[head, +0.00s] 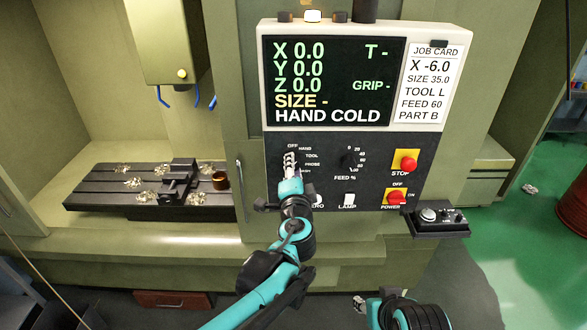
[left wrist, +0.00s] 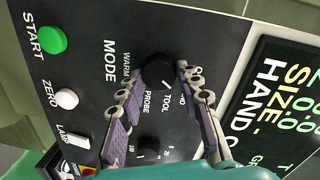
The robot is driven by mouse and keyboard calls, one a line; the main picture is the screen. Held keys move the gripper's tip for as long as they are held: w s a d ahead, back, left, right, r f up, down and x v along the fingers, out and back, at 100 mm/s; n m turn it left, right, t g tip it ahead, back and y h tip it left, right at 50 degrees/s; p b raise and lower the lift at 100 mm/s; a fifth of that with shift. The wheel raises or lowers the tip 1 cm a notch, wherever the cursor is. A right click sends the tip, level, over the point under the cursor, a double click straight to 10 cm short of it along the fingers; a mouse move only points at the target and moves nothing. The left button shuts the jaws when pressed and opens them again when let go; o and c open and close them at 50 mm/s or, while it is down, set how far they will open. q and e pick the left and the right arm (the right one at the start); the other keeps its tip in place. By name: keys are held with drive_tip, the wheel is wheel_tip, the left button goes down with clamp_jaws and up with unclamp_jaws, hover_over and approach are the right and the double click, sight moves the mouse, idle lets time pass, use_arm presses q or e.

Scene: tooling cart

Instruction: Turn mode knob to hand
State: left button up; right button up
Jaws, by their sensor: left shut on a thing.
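The black mode knob (left wrist: 158,72) is on the dark control panel (head: 325,192), beside the MODE lettering. My left gripper (head: 290,162) reaches the knob from below in the head view and covers it there. In the left wrist view my left gripper's fingers (left wrist: 162,84) are on both sides of the knob, shut on it. A pale pointer mark on the knob faces roughly toward the TOOL label. The HAND label is partly hidden by a finger. The display (head: 333,82) reads HAND COLD. Part of my right arm shows at the bottom; its gripper is barely visible (head: 360,303).
The feed dial (head: 348,159), lamp switch (head: 349,200), red stop button (head: 407,163) and power switch (head: 396,197) are close to the right. The green start button (left wrist: 53,40) and white zero button (left wrist: 67,99) show in the left wrist view. A machine bed (head: 100,200) is at left.

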use_arm(q)
drive_tip(key=o, duration=1.2)
drive_tip(key=shift+c, duration=0.2)
drive_tip(key=s, duration=1.2)
drive_tip(key=shift+r, duration=0.45)
drive_tip(key=shift+d, duration=0.1)
